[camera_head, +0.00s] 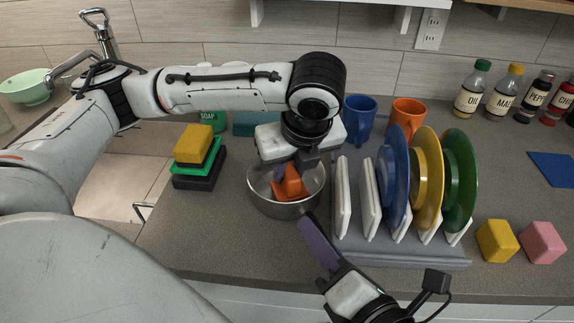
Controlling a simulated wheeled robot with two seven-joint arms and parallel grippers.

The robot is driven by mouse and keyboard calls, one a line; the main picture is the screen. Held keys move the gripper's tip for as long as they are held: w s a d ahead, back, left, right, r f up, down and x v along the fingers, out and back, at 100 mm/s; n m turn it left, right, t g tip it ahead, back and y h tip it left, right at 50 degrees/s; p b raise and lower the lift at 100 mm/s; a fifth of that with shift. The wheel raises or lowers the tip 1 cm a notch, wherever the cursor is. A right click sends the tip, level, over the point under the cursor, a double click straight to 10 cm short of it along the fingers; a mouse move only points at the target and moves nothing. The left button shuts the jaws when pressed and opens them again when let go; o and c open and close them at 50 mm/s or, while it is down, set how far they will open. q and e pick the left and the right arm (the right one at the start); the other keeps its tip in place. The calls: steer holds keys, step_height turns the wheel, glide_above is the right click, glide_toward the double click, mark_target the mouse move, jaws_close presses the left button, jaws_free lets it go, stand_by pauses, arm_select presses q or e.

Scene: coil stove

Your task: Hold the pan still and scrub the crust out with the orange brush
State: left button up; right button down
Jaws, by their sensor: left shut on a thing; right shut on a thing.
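A steel pan (262,204) stands on the grey counter, left of the dish rack. My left gripper (288,172) reaches down over the pan and is shut on the orange brush (291,188). The brush is inside the pan, its lower end low in the bowl. My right gripper (311,218) comes up from the lower right, its purple finger reaching the pan's right front rim. It is shut on the pan; the exact grip is hard to see. The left gripper and brush hide part of the pan's inside, and no crust can be made out.
A grey dish rack (400,256) with blue, yellow and green plates stands close right of the pan. Stacked sponges (198,160) are to the left, beside the sink (115,190). Blue (360,115) and orange (408,112) mugs stand behind. Counter in front of the pan's left is clear.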

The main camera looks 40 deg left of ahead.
arm_select(q)
steer(key=shift+w+a+f, duration=0.1)
steer(key=shift+w+a, duration=0.45)
steer(key=shift+a, duration=0.25)
steer(key=shift+w+a, duration=0.5)
steer(key=shift+a, duration=0.25)
steer(key=shift+s+d, duration=0.5)
steer(key=shift+d, duration=0.25)
steer(key=shift+s+d, duration=0.45)
steer(key=shift+d, duration=0.3)
steer(key=shift+w+a, duration=0.5)
steer(key=shift+a, duration=0.25)
steer(key=shift+w+a, duration=0.45)
steer(key=shift+a, duration=0.3)
step_height(320, 180, up, 9)
